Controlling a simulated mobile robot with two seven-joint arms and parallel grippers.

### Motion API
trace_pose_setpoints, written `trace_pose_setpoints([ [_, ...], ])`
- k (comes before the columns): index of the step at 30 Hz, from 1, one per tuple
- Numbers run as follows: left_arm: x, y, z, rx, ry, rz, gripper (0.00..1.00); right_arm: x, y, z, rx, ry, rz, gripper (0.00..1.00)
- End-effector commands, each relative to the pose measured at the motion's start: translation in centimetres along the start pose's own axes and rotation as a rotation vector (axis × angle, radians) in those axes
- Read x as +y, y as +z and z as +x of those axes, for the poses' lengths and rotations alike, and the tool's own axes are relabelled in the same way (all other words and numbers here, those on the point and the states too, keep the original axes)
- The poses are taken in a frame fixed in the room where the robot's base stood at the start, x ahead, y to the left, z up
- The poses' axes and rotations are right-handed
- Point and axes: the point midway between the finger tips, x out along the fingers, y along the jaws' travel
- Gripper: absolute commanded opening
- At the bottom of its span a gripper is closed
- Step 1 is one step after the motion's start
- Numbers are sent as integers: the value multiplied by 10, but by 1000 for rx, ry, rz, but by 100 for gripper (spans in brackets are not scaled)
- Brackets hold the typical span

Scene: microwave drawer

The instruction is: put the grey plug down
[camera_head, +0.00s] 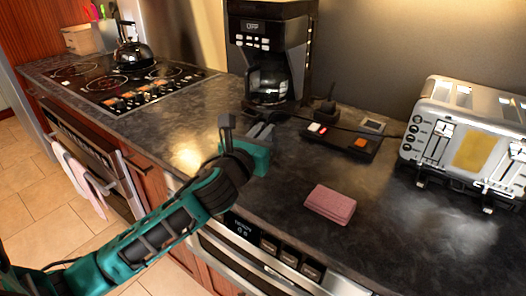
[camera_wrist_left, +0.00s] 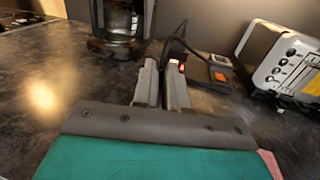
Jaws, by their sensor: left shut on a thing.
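My left gripper (camera_head: 267,124) reaches over the counter in front of the coffee maker, pointing away from me. Its two grey fingers also show in the left wrist view (camera_wrist_left: 164,82), close together with a narrow dark gap between them. They are shut on the grey plug, which is mostly hidden between the fingers and hard to make out. A dark cable (camera_wrist_left: 177,38) runs up just beyond the fingertips. A black power strip (camera_head: 338,142) with a lit red switch and an orange part lies right of the gripper. My right gripper is not in view.
The coffee maker (camera_head: 268,60) stands behind the gripper and a silver toaster (camera_head: 470,135) at the right. A pink folded cloth (camera_head: 330,204) lies near the counter's front edge. The stove with a kettle (camera_head: 134,54) is at the left. Dark counter (camera_head: 275,195) is bare around the cloth.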

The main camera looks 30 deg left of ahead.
Motion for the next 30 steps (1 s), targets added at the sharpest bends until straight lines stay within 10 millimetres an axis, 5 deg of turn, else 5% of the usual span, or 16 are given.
trace_pose_setpoints([
  [8, 0, -40, 0, 3, 0, -2, 0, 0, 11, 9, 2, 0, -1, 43],
  [20, 0, -44, 0, 0, 0, 0, 0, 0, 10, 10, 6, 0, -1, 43],
  [21, 0, -45, 0, 1, 0, 0, 13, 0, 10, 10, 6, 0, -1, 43],
  [30, 0, -44, 0, 1, 0, 0, 38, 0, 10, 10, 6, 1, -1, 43],
])
